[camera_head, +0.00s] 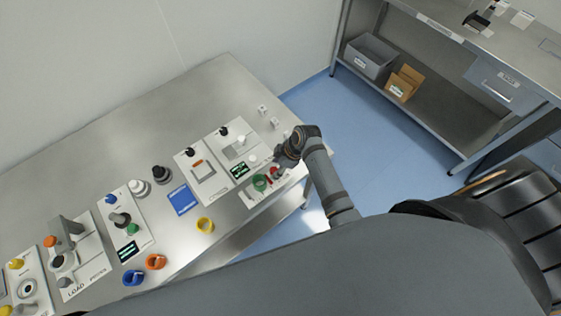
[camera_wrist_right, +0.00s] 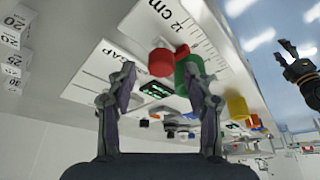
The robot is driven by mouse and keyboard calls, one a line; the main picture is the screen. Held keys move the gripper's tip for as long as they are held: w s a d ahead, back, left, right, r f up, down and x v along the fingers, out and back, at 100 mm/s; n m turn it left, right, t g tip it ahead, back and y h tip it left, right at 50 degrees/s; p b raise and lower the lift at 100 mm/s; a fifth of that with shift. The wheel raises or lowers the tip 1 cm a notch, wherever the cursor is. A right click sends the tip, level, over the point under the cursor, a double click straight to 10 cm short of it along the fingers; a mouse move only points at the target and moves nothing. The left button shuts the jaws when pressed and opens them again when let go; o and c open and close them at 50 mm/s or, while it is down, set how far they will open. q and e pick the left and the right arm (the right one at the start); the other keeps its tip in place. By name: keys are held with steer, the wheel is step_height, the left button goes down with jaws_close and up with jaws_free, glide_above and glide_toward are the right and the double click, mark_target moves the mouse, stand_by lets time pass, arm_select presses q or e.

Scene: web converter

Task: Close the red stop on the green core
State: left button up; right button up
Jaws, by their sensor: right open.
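The green core (camera_head: 260,182) is a green ring-shaped piece on a white scale plate at the right end of the bench. The red stop (camera_head: 275,171) is beside it, partly hidden by my right gripper (camera_head: 287,160). In the right wrist view the red stop (camera_wrist_right: 161,62) is a short red cylinder close to the green core (camera_wrist_right: 188,73); whether they touch is unclear. My right gripper (camera_wrist_right: 160,100) is open and empty, with both pieces beyond its fingertips. My left gripper is not in the head view; a dark gripper-like part (camera_wrist_right: 298,66) shows at the right wrist view's edge.
White instrument panels, one with a green display (camera_head: 239,170), stand left of the core. Small white blocks (camera_head: 263,110) sit near the bench's back edge. The bench's back left is clear.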

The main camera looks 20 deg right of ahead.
steer(key=v, duration=1.1)
